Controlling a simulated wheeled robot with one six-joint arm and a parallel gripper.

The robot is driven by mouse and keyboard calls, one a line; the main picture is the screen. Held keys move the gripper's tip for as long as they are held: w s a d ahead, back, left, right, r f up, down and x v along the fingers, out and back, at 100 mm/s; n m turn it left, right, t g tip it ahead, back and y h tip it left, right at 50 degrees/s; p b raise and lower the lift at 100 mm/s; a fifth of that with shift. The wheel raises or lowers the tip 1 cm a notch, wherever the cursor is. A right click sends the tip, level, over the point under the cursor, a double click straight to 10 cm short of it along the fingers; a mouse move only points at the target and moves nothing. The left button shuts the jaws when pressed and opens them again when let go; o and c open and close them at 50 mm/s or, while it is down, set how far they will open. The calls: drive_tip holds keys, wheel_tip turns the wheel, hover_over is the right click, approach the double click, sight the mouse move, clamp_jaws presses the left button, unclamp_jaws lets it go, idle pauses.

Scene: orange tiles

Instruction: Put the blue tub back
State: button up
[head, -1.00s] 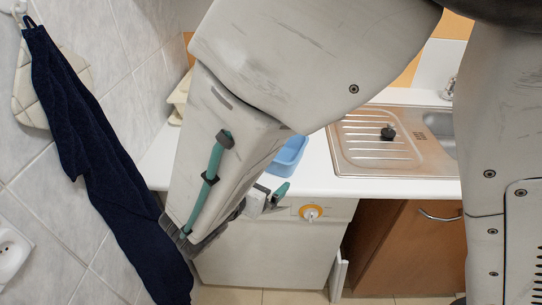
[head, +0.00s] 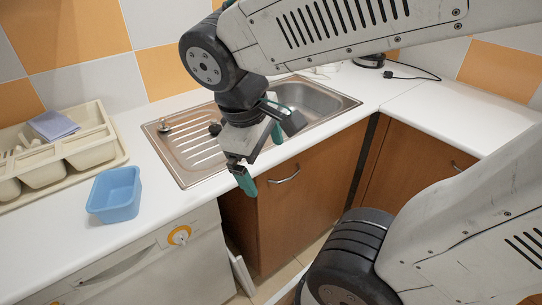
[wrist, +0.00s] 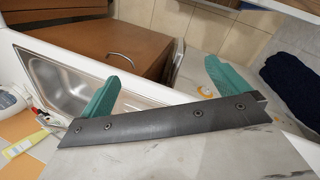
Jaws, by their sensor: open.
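The blue tub (head: 115,196) stands upright on the white counter at the left in the head view, just in front of the cream tray. It looks empty. My gripper (head: 261,160) is open and empty, in front of the sink's drainboard, to the right of the tub and apart from it. In the wrist view my gripper (wrist: 163,88) shows its two green fingers spread wide with nothing between them. The tub is not visible in the wrist view.
A cream compartment tray (head: 62,152) with a folded grey-blue cloth (head: 53,125) stands left of the tub. A steel sink (head: 318,100) with drainboard is behind my gripper. Brown cabinets (head: 313,181) and a white appliance (head: 185,262) are below. The counter (head: 150,205) around the tub is clear.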

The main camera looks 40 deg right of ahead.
drive_tip(key=shift+s+r+m+t+y, duration=0.25)
drive_tip(key=shift+s+m+y, duration=0.3)
drive_tip(key=shift+s+m, duration=0.25)
drive_tip(key=shift+s+r+m+t+y, duration=0.25)
drive_tip(key=shift+s+m+y, duration=0.3)
drive_tip(key=shift+m, duration=0.3)
drive_tip(key=shift+s+r+m+t+y, duration=0.25)
drive_tip(key=shift+s+m+y, duration=0.25)
drive_tip(key=shift+s+m, duration=0.3)
